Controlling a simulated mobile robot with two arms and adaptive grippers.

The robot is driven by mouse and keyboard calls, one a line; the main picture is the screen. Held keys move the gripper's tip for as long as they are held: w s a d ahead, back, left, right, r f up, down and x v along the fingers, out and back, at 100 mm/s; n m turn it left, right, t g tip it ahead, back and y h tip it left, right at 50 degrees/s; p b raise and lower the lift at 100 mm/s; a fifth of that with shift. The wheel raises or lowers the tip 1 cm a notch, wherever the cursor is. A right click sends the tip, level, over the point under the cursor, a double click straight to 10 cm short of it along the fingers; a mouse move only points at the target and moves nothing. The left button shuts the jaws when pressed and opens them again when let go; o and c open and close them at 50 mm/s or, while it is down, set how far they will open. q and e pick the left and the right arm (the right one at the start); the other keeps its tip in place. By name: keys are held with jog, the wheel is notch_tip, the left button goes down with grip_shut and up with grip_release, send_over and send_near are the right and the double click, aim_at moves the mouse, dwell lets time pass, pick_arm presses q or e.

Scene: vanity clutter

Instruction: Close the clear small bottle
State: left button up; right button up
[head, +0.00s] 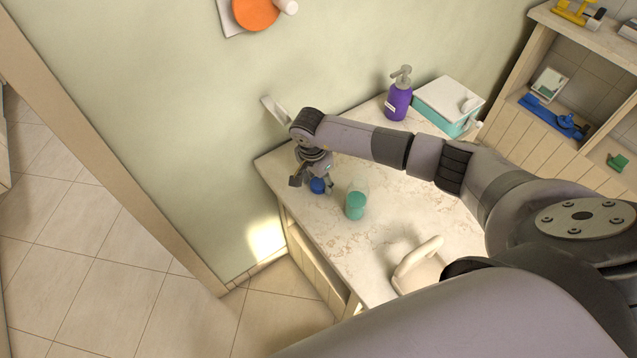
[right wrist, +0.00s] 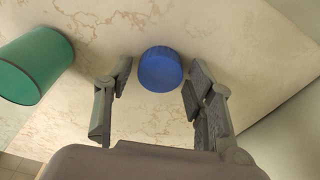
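A small bottle (head: 355,206) stands upright on the vanity top, its lower part green and its upper part clear. No cap shows on it. In the right wrist view, a green cylinder (right wrist: 35,68) at the left edge looks like the same bottle. A round blue cap (head: 318,186) lies on the marble to the left of the bottle. My right gripper (head: 312,183) is over this cap, pointing down. In the right wrist view, the blue cap (right wrist: 160,70) is between the spread fingers, with gaps on both sides. My left gripper is out of view.
A purple pump bottle (head: 397,102) and a teal box with a white lid (head: 449,105) stand at the back of the marble top (head: 375,262). A pale handled object (head: 418,268) is at the front right. A wall is close behind the gripper.

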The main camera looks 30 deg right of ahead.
aim_at(318, 183)
jog(key=c, duration=0.5)
jog(key=shift+o, duration=0.2)
notch_tip(318, 183, up, 20)
jog(key=b, duration=0.4)
